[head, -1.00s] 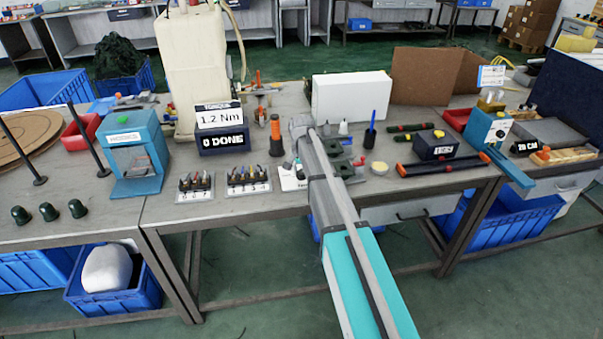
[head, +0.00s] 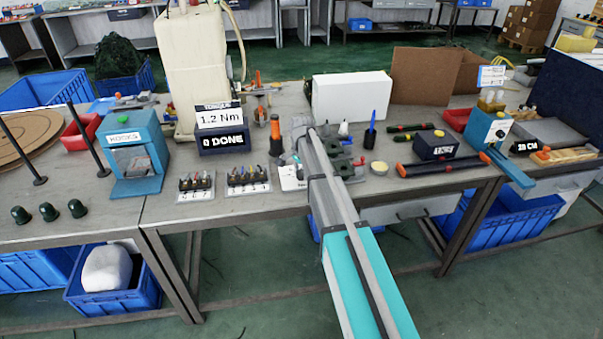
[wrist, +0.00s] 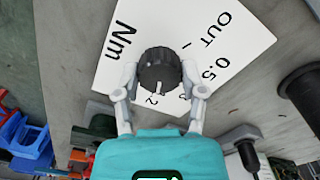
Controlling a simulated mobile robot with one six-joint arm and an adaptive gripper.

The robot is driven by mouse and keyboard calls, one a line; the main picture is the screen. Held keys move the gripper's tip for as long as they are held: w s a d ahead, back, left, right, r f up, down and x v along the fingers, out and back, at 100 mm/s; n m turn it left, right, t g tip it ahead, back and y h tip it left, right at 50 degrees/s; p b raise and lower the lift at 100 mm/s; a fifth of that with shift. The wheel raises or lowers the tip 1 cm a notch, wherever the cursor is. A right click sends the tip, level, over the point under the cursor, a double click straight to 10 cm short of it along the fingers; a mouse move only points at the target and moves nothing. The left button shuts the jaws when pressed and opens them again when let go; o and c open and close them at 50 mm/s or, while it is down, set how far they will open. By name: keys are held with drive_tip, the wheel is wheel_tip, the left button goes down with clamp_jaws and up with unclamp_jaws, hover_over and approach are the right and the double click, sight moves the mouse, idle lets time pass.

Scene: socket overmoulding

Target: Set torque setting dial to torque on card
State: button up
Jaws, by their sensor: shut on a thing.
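The torque card (head: 218,118) reads 1.2 Nm and stands on the dark "0 DONE" box in the head view. The torque setting dial (wrist: 158,68) is a black ribbed knob on a white plate (wrist: 115,70) marked Nm, OUT, 0.5, 1 and 2. Another mark is partly hidden by the right finger. The dial's white pointer line faces my gripper, close to the 2. My gripper (wrist: 160,90) has one finger on each side of the dial and is shut on it. In the head view my arm hides the dial; part of the plate (head: 291,178) shows.
Racks of small bits (head: 248,181) stand left of the plate. An orange-and-black cone-like tool (head: 275,136) stands behind it. A blue pen in a dark holder (head: 371,135) and a white box (head: 350,97) are to the right and behind. In the wrist view a dark cylinder (wrist: 303,92) stands at the right.

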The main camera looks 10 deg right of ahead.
drive_tip(key=o, duration=1.1)
drive_tip(key=shift+o, duration=0.2)
drive_tip(key=shift+n, duration=0.3)
